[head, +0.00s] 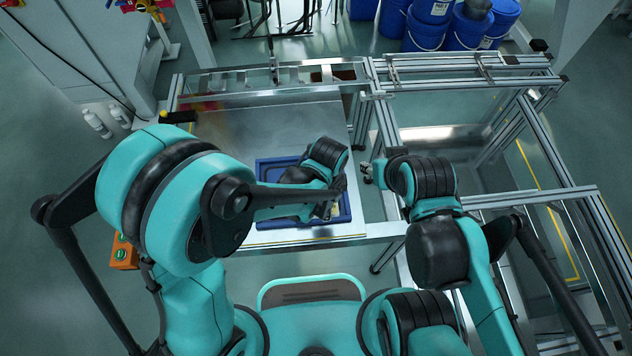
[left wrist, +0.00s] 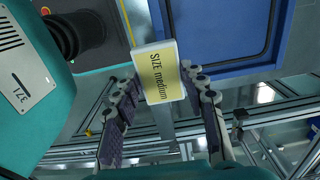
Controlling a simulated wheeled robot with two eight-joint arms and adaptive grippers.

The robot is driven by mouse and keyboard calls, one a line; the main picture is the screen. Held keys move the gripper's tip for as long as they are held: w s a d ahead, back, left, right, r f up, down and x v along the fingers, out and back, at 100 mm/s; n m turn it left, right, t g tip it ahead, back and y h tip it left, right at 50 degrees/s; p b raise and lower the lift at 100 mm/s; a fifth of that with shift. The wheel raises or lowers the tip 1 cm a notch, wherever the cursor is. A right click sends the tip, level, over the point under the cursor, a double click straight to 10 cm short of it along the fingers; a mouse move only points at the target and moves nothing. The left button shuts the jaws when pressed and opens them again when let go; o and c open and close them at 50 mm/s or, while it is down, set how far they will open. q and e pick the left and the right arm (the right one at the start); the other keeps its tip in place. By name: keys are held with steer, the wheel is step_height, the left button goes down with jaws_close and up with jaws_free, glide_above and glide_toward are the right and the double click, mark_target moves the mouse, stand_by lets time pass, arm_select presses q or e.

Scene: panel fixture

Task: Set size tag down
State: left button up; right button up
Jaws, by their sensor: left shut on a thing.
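The size tag (left wrist: 158,72) is a small yellow plate with a pale rim, reading "SIZE medium" in the left wrist view. It sits between the fingertips of my left gripper (left wrist: 162,84), which is shut on it. In the head view my left gripper (head: 335,203) is over the right side of a blue tray (head: 262,221), and the tag is mostly hidden there by the hand. The tray's edge also shows in the left wrist view (left wrist: 212,50). My right gripper (head: 368,171) is right of the tray, apart from it; its finger opening is too small to judge.
The tray lies on a grey metal table (head: 275,120) with an aluminium frame; the table behind the tray is clear. A second framed bay (head: 440,140) stands to the right. Blue drums (head: 428,30) stand at the back. An orange button box (head: 124,252) is at the left.

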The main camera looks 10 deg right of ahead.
arm_select(q)
steer(key=w+a+f+b, duration=0.1)
steer(key=w+a+f, duration=0.1)
steer(key=w, duration=0.1)
steer(key=w+a+f+b, duration=0.1)
steer(key=w+a+f, duration=0.1)
steer(key=w, duration=0.1)
steer(key=w+a+f+b, duration=0.2)
steer(key=w+f, duration=0.1)
steer(key=shift+w, duration=0.2)
steer(key=shift+f+b, duration=0.95)
steer(key=shift+f, duration=0.95)
steer(key=shift+f, duration=0.2)
steer(key=o, duration=1.1)
steer(key=shift+o, duration=0.2)
steer(key=shift+r, duration=0.1)
